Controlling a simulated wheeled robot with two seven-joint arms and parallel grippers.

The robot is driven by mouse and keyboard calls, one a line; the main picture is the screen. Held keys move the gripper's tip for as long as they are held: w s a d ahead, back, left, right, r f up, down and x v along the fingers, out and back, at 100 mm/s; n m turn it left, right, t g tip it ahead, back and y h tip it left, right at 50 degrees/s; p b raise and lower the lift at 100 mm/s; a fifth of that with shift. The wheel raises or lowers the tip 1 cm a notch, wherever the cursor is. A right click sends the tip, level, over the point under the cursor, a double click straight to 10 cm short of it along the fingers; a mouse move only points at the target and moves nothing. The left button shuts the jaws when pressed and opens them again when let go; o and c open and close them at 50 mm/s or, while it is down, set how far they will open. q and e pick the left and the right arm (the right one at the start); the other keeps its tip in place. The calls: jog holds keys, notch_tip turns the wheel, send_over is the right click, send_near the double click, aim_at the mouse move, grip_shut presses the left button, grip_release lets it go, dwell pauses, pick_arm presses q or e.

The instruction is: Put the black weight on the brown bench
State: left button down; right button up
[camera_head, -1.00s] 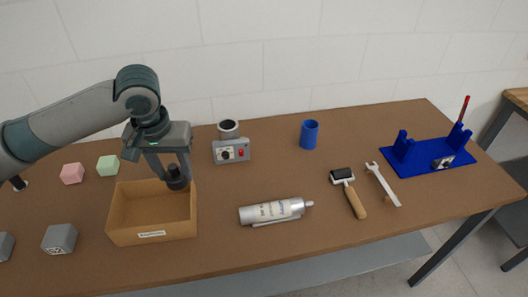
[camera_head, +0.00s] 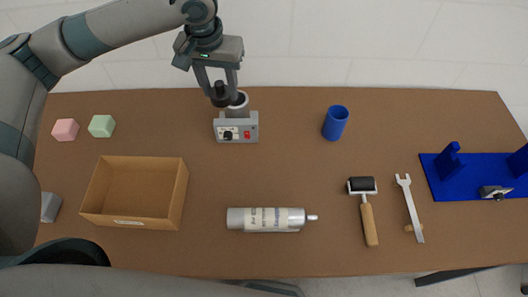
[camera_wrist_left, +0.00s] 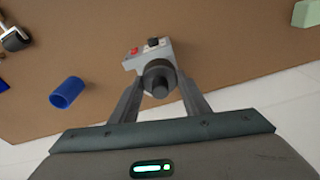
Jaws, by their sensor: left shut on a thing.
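The black weight (camera_head: 219,96) is a small dark cylinder with a knob. My left gripper (camera_head: 223,92) is shut on it, with a finger on either side. In the head view the weight is just left of the round metal top of the grey device, overlapping it; I cannot tell the height gap. In the left wrist view the weight (camera_wrist_left: 160,80) sits between the fingertips, with the device behind it. The brown bench (camera_head: 290,170) spreads below. My right gripper is not in view.
The grey device (camera_head: 237,132) has a red switch and a black knob. An empty cardboard box (camera_head: 182,200) is at front left.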

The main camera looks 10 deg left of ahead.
pick_arm(q)
jog(key=shift+w+r, duration=0.1)
jog(key=shift+w, duration=0.05)
jog(key=shift+s, duration=0.2)
jog(key=shift+s+d+f+m, duration=0.25)
jog(key=shift+d+m, duration=0.15)
jog(key=shift+m, duration=0.1)
jog(key=s+d+f+m+g+b, duration=0.1)
jog(key=s+d+m, duration=0.2)
jog(key=s+m, duration=0.2)
jog(key=s+d+f+m+h+b, duration=0.1)
jog(key=s+d+m, duration=0.3)
jog(key=m, duration=0.7)
jog(key=s+d+f+m+g+b, duration=0.1)
jog(key=s+d+f+m+b, duration=0.1)
jog(key=s+d+m, duration=0.2)
jog(key=s+m, duration=0.3)
jog(key=shift+f+m+g+h, duration=0.3)
jog(key=shift+m, duration=0.1)
jog(key=shift+s, duration=0.1)
